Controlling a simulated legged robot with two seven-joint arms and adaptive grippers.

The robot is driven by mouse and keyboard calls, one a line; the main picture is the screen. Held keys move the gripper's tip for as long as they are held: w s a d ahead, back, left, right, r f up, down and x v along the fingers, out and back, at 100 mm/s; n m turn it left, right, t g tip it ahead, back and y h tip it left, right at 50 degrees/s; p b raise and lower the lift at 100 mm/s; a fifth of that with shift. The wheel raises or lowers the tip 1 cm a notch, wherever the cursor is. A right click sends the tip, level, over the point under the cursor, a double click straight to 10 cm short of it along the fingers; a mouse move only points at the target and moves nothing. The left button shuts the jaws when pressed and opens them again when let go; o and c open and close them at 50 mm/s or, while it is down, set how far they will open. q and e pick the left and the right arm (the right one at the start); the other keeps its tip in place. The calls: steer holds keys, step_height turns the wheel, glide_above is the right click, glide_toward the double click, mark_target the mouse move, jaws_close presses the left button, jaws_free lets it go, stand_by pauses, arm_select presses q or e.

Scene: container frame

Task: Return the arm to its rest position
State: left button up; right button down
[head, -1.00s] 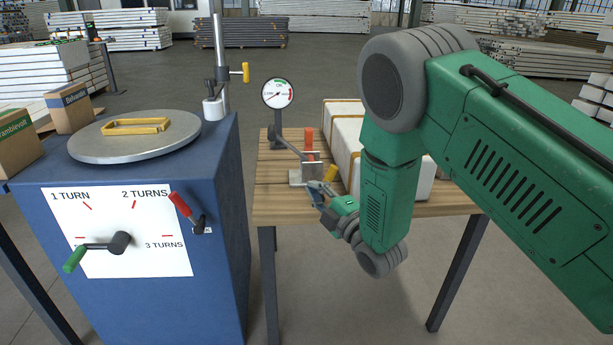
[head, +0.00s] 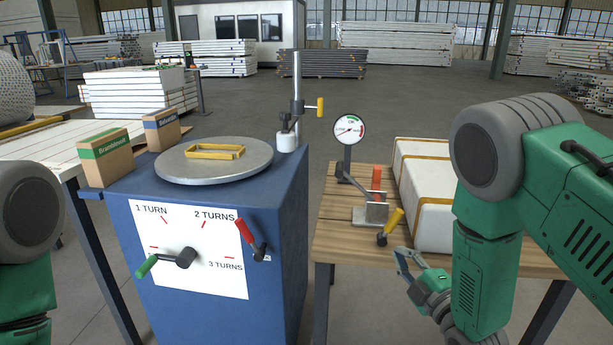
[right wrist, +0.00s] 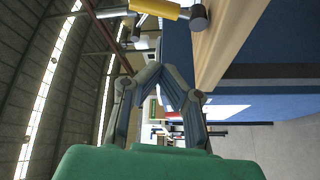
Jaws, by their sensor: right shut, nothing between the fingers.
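My right arm (head: 485,230) comes in from the right in the head view, bent down at the elbow. My right gripper (head: 402,262) is low by the front edge of the wooden table, shut and empty. It is apart from the yellow-handled lever (head: 393,222), which sits just above it in the picture. The right wrist view shows the two fingers (right wrist: 162,76) closed together with nothing held; the yellow handle (right wrist: 155,9) is at the top. Part of my left arm (head: 28,225) shows at the left edge; its gripper is out of view.
The wooden table (head: 345,235) bears a dial gauge (head: 349,129), a red-handled clamp (head: 376,180) and white blocks (head: 432,225). A blue cabinet (head: 280,210) with a turn-marked panel, green crank and red lever stands left of it. A floor gap separates them.

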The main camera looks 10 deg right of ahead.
steer(key=s+f+m+g+h+p, duration=0.25)
steer(key=s+f+m+g, duration=0.4)
steer(key=s, duration=0.45)
steer(key=s+f+m+g+h+p, duration=0.1)
steer(key=s+f+m+g+p, duration=0.45)
steer(key=s, duration=0.65)
steer(key=s+f+m+g, duration=0.1)
steer(key=s+m+g, duration=0.3)
steer(key=s, duration=0.9)
steer(key=shift+s+d+g+p, duration=0.15)
steer(key=shift+d+g+p, duration=0.15)
steer(key=shift+g, duration=0.7)
steer(key=shift+d+f+h, duration=0.1)
steer(key=shift+d+h, duration=0.1)
steer(key=shift+h, duration=0.05)
